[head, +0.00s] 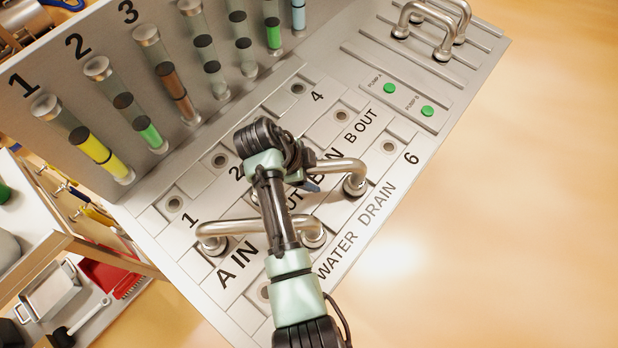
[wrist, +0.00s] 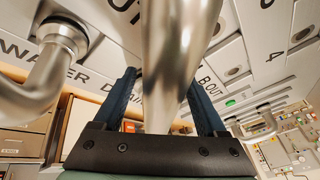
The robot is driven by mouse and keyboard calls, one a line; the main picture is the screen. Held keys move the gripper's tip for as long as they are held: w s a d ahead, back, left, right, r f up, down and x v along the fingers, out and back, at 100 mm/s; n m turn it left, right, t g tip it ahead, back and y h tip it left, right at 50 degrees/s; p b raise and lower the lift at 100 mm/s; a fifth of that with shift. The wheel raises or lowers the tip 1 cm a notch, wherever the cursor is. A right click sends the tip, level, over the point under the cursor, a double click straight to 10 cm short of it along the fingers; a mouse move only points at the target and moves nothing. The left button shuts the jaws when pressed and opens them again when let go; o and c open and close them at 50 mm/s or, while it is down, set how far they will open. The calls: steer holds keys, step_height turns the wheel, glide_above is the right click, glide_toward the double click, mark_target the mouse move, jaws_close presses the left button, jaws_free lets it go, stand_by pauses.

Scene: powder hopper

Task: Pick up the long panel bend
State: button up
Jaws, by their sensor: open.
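My gripper (head: 311,185) is open, low over the sloping panel. In the wrist view its dark blue fingers (wrist: 162,85) stand on either side of a thick shiny metal tube, one finger to each side; I cannot tell whether they touch it. This tube appears to be the right-hand panel bend (head: 340,166), whose right foot sits near B OUT while my arm hides its left part. A second bend (head: 250,227) lies by A IN, its curved end at the left in the wrist view (wrist: 50,70). I cannot tell for certain which is the long one.
Several more metal bends (head: 436,15) stand on the rack at the top right, beside two green pump buttons (head: 389,88). A row of sight tubes (head: 95,148) stands on the raised back wall. The floor (head: 500,230) to the right is clear.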

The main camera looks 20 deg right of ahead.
jaws_close()
stand_by(0.3)
stand_by(1.1)
